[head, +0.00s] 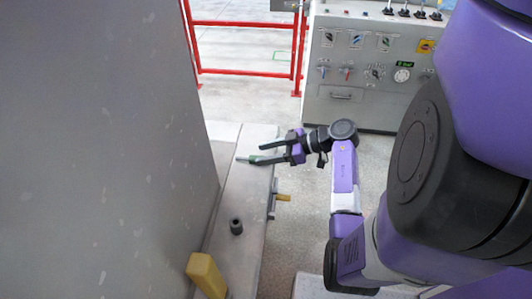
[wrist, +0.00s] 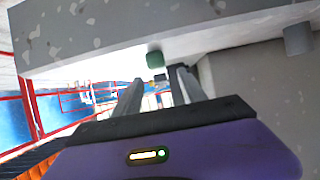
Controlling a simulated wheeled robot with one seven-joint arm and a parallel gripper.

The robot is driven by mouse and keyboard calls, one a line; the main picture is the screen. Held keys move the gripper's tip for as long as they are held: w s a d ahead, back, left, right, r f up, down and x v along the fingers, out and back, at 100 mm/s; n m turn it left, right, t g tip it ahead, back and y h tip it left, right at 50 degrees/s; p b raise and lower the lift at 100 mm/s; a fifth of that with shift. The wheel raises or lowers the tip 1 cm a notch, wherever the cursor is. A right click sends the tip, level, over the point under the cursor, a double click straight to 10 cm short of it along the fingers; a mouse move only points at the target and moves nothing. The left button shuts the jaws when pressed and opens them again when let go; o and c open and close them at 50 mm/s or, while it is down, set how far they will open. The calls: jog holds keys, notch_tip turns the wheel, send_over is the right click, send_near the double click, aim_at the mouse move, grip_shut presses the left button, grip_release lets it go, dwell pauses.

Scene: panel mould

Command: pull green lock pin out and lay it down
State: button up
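The green lock pin (head: 252,158) shows as a small green end at the edge of the grey mould ledge (head: 236,190), partly hidden by a finger. In the wrist view the green end (wrist: 154,60) sits at the lower edge of a grey slab, ahead of the fingers. My gripper (head: 258,154) is open, its two fingers pointing left at the ledge. In the wrist view my gripper (wrist: 158,84) has its fingers apart with nothing held between them. The green end is just beyond the fingertips. Whether a finger touches it, I cannot tell.
A tall grey panel (head: 95,150) stands left of the ledge. A dark cylinder (head: 236,226) and a yellow block (head: 205,275) are nearer on the ledge. A yellow handle (head: 283,197) juts from its side. A control cabinet (head: 345,110) and red railing (head: 240,71) stand behind.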

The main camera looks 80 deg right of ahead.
jog(key=v, duration=0.7)
jog(key=shift+s+r, duration=0.15)
jog(key=shift+s, duration=0.2)
